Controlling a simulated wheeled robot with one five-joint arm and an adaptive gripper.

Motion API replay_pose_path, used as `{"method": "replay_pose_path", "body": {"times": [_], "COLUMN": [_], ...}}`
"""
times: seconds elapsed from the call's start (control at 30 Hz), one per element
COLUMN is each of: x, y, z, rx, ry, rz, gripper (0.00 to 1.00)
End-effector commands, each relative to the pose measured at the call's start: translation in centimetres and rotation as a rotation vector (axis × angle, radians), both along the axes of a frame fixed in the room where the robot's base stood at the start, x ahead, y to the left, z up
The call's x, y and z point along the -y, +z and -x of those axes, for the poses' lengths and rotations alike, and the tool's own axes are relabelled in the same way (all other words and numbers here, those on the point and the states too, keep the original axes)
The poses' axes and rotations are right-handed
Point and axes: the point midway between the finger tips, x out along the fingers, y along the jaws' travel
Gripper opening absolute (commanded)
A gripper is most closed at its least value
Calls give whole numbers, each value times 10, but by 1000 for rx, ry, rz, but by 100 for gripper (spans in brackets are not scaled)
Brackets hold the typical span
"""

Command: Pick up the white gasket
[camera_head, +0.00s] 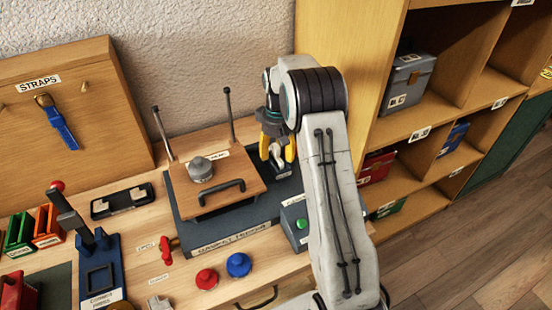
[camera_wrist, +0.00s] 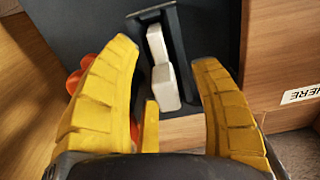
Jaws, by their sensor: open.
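Two white block-like pieces, seemingly the white gasket (camera_wrist: 164,88), show in the wrist view in a narrow dark holder (camera_wrist: 180,50). I cannot tell whether they are one part or two. In the head view a pale piece (camera_head: 278,152) shows between the yellow fingers, small and partly hidden. My gripper (camera_head: 277,158) points down at the back right of the dark fixture base. In the wrist view my gripper (camera_wrist: 165,62) is open, its fingers on either side of the white pieces, with gaps visible. Contact is not visible.
A wooden plate (camera_head: 215,185) with a handle and grey knob lies left of my gripper, with two upright rods behind. A green-button box (camera_head: 298,215) stands in front. A shelf unit (camera_head: 420,120) is at right. Red (camera_head: 206,279) and blue (camera_head: 238,265) knobs lie in front.

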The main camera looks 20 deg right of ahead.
Motion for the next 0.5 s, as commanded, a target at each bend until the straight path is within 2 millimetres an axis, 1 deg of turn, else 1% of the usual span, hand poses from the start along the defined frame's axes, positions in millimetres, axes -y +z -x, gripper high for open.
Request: {"method": "replay_pose_path", "body": {"times": [0.2, 0.23, 0.5], "x": [0, 0, 0], "y": [-1, -1, -1], "z": [0, 0, 0], "rx": [0, 0, 0], "ry": [0, 0, 0], "rz": [0, 0, 0], "gripper": [57, 59, 35]}}
